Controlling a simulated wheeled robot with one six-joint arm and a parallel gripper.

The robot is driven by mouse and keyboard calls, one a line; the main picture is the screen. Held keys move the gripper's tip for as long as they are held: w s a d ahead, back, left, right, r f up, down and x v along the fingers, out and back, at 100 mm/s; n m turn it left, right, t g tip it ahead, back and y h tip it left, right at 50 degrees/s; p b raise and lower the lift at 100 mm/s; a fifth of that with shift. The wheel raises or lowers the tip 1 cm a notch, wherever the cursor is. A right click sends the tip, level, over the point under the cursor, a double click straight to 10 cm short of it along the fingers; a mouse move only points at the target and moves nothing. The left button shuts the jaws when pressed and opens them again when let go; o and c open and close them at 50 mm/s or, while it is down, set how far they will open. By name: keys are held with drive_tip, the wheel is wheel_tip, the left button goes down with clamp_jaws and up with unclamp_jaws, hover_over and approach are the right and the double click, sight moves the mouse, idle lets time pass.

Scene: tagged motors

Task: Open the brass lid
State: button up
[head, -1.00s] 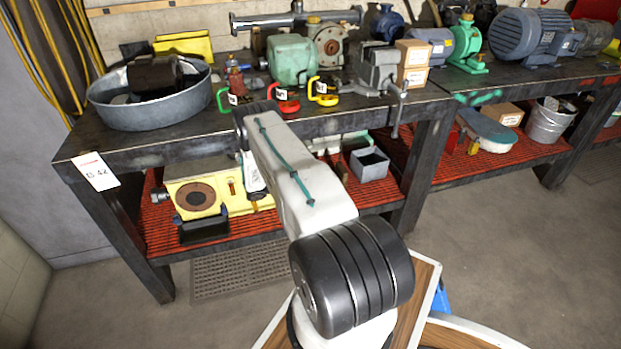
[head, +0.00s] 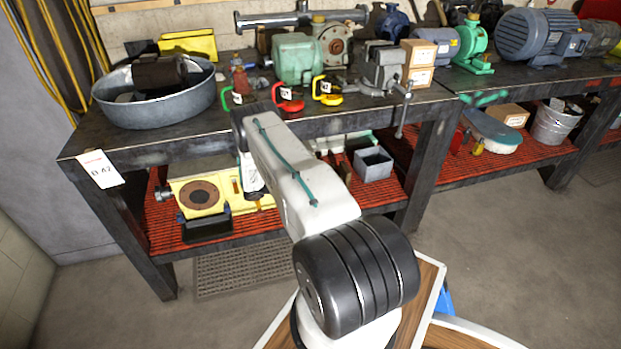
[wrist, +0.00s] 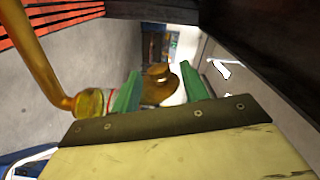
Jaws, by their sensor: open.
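In the wrist view my gripper (wrist: 161,92) shows two green fingers standing apart on a dark bar. A round brass piece with a raised knob, which looks like the brass lid (wrist: 160,88), lies beyond and between the fingertips. I cannot tell whether either finger touches it. A bent brass-coloured pipe (wrist: 42,62) with a rounded end comes down left of the left finger. In the head view a yellow machine (head: 200,194) with a round brown face sits on the lower red shelf beside my arm's far end. My fingers and the lid are hidden there.
The dark workbench (head: 150,143) stands above the shelf, close over my arm's end. A grey box (head: 373,163) is on the shelf. The floor in front is clear.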

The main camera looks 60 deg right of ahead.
drive_tip(key=shift+v, duration=2.75)
